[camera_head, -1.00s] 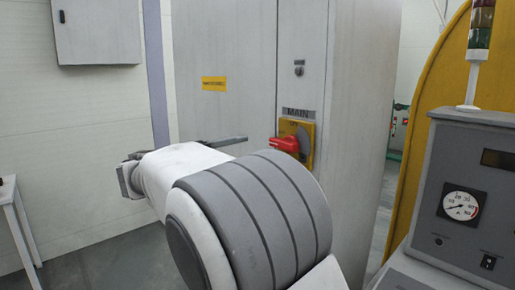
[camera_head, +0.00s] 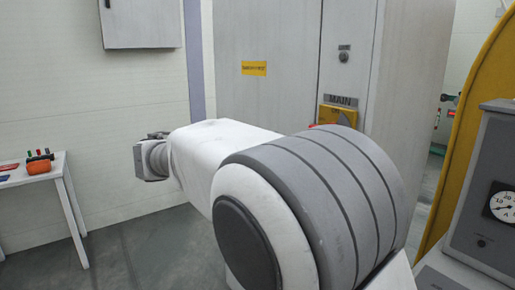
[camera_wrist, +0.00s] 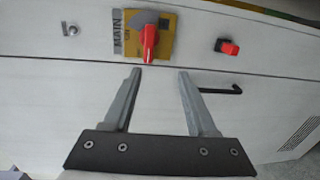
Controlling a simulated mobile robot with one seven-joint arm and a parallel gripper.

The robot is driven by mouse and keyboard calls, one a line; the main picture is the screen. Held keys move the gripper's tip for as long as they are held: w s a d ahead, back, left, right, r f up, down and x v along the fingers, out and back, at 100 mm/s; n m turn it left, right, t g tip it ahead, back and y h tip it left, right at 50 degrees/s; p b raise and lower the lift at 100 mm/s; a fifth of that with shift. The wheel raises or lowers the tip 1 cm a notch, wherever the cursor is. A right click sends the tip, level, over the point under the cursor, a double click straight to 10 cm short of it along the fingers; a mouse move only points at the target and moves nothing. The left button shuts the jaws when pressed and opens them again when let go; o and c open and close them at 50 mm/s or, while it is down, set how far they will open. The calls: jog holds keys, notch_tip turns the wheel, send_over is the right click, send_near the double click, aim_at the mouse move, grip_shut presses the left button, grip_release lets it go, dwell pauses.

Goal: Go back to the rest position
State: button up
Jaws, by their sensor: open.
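My gripper (camera_wrist: 160,72) shows in the wrist view with its two grey fingers spread apart and nothing between them. The main switch's red handle (camera_wrist: 149,42) on its yellow plate (camera_wrist: 130,47) lies just beyond the fingertips in that picture, apart from them. In the head view the yellow plate (camera_head: 341,115) is partly covered by my arm, and only a bit of red shows at its left. My wrist end is left of the cabinet there; the fingers are mostly hidden.
The grey cabinet (camera_head: 265,40) stands behind my arm. A white table (camera_head: 20,178) with an orange toolbox (camera_head: 39,167) is at left. A console (camera_head: 485,190) and yellow guard (camera_head: 475,110) are at right. A black door handle (camera_wrist: 222,90) shows in the wrist view. Floor at left is clear.

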jog(key=s+d+f+m+g+y+p, duration=0.1)
jog(key=s+d+f+g+y, duration=0.15)
jog(key=s+d, duration=0.4)
jog(key=s+d+f+m+g+y+p, duration=0.1)
jog(key=s+d+f+g+y, duration=0.2)
jog(key=d, duration=0.6)
jog(key=s+f+m+t+y+p, duration=0.1)
jog(key=s+y, duration=0.3)
jog(key=s, duration=0.5)
jog(key=s+a+f+m+y+p, duration=0.1)
jog(key=s+f+m+y, duration=0.3)
jog(key=s, duration=0.5)
jog(key=shift+s+a+t+p, duration=0.2)
jog(key=shift+t+p, duration=0.15)
jog(key=shift+p, duration=0.25)
